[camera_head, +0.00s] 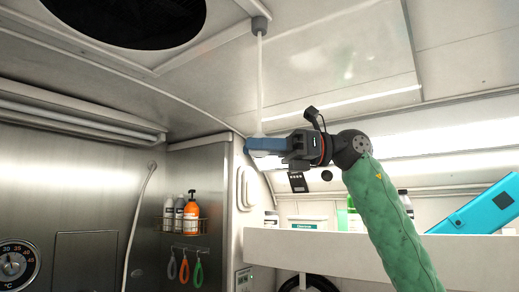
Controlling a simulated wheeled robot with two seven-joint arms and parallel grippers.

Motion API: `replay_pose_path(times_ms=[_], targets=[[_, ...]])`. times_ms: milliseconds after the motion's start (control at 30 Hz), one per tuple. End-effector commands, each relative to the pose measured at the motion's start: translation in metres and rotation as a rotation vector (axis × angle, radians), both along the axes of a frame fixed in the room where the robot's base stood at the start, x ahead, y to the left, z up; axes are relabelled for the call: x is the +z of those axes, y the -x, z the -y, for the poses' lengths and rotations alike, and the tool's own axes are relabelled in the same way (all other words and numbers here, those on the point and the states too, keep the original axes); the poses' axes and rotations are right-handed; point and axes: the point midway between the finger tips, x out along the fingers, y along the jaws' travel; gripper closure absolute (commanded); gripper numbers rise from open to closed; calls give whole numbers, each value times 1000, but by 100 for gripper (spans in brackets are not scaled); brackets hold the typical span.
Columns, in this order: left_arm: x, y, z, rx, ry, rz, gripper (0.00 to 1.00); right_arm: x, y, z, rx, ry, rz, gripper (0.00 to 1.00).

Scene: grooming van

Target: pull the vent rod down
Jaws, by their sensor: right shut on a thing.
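The vent rod (260,85) is a thin, pale rod that hangs from a grey fitting (259,25) on the ceiling. The dark round vent opening (130,15) is in the ceiling to its left. My right gripper (258,146), with blue fingers, is shut on the rod's lower end. The fingers hide part of that end. My right arm, in a green sleeve, comes up from the lower right. My left gripper is not in view.
A white shelf (350,250) with bottles and a turquoise case (480,207) runs along the right. A rack (183,226) with bottles hangs on the steel wall, with coloured loops below it. A dial (15,264) is at the lower left. The space left of the gripper looks clear.

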Motion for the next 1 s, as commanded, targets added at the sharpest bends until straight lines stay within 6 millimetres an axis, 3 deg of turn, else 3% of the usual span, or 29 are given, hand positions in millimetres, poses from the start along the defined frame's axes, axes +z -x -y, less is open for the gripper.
replay_pose_path(times_ms=[300,333,400,433,767,1000], targets=[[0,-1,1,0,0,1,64,-4,0,-2,3,6,-2,100],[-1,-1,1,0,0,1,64,-5,0,-2,3,7,-2,58],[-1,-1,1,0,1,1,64,-5,0,-2,3,6,-2,44],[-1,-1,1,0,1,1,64,-4,0,-2,2,6,-2,42],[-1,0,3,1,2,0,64,-3,-1,2,1,4,-1,42],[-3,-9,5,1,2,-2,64,-4,-6,33,-1,2,-3,42]])
